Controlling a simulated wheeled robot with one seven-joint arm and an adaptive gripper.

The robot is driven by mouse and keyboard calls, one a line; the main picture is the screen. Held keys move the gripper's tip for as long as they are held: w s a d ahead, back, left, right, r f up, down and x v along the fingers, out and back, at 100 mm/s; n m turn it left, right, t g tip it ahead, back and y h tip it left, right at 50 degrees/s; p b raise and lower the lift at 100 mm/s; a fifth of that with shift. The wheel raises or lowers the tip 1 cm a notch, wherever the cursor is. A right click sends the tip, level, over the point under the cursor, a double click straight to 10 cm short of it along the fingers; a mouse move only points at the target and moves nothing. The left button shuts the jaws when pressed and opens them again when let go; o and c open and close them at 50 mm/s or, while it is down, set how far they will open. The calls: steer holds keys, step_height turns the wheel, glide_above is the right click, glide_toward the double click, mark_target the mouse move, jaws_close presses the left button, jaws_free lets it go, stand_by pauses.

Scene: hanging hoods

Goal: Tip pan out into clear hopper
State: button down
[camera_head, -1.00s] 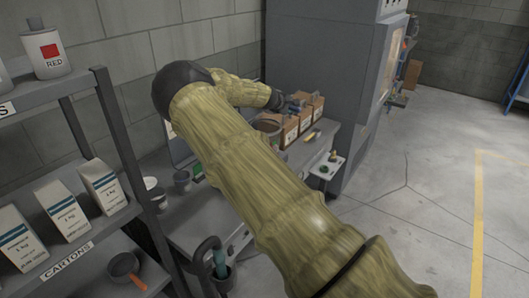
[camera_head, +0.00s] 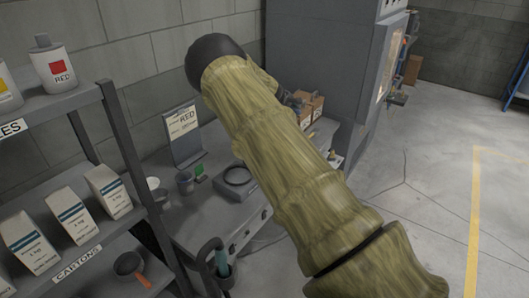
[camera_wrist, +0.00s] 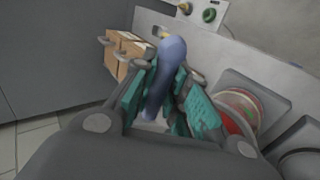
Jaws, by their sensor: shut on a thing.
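My gripper (camera_wrist: 165,88) shows in the wrist view with its teal-padded fingers closed around a blue-grey handle-like piece (camera_wrist: 172,65). The pan's bowl is not clearly visible, so I cannot tell whether this handle is the pan's. A round container (camera_wrist: 240,108) with a red side and a pale rim is right of the fingers, apart from them; I cannot tell whether it is the clear hopper. In the head view my arm hides most of the gripper. A dark pan (camera_head: 128,263) with an orange handle lies on the lower shelf.
Brown boxes (camera_wrist: 125,50) stand left of the fingers. On the bench are a device with a black ring (camera_head: 237,178), a grey cup (camera_head: 185,181) and a RED sign (camera_head: 184,130). The carton shelf (camera_head: 100,243) is at left, a tall grey cabinet (camera_head: 318,55) behind. Floor at right is clear.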

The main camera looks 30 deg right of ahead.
steer(key=shift+w+d+r+g+y+p, duration=0.1)
steer(key=shift+d+r+g+y+p, duration=0.2)
steer(key=shift+y+p, duration=0.65)
steer(key=p, duration=0.1)
steer(key=y+p, duration=0.1)
steer(key=p, duration=0.1)
steer(key=shift+w+d+f+g+y, duration=0.15)
steer(key=shift+d+g+y, duration=0.15)
steer(key=shift+g, duration=0.1)
steer(key=shift+f, duration=0.1)
